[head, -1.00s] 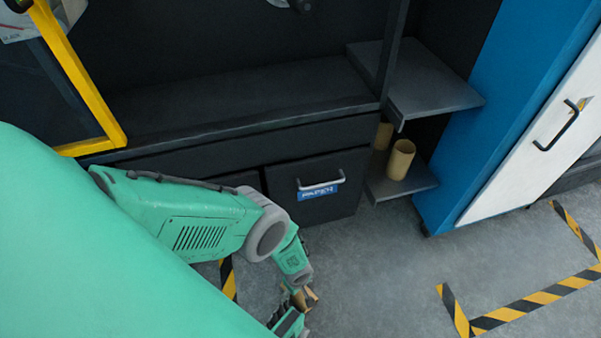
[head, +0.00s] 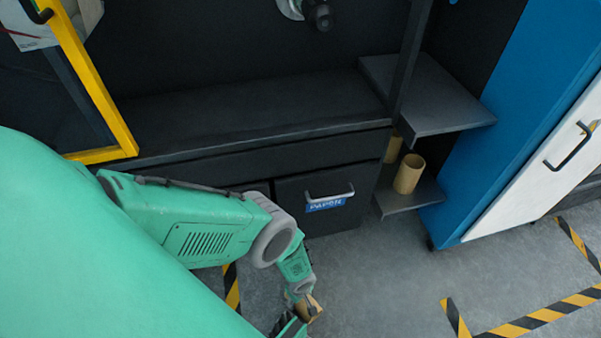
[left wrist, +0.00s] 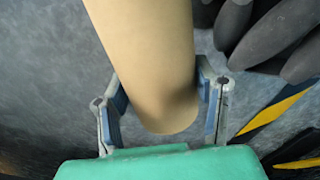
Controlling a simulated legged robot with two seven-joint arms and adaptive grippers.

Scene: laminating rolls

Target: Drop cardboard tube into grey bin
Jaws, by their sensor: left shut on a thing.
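A tan cardboard tube (left wrist: 150,55) lies between the two blue-padded fingers of my left gripper (left wrist: 163,100) in the left wrist view. The gripper is shut on it. In the head view my left gripper (head: 300,318) is low in the middle, over the concrete floor, with part of the tube (head: 312,308) showing. I cannot tell whether this is the grey bin. My right gripper is not in view.
Another tube (head: 409,174) stands on a low dark shelf (head: 425,195), with one partly hidden behind it. A blue and white cabinet (head: 480,150) stands at right. Yellow-black floor tape (head: 545,315) marks the floor. The floor right of my gripper is clear.

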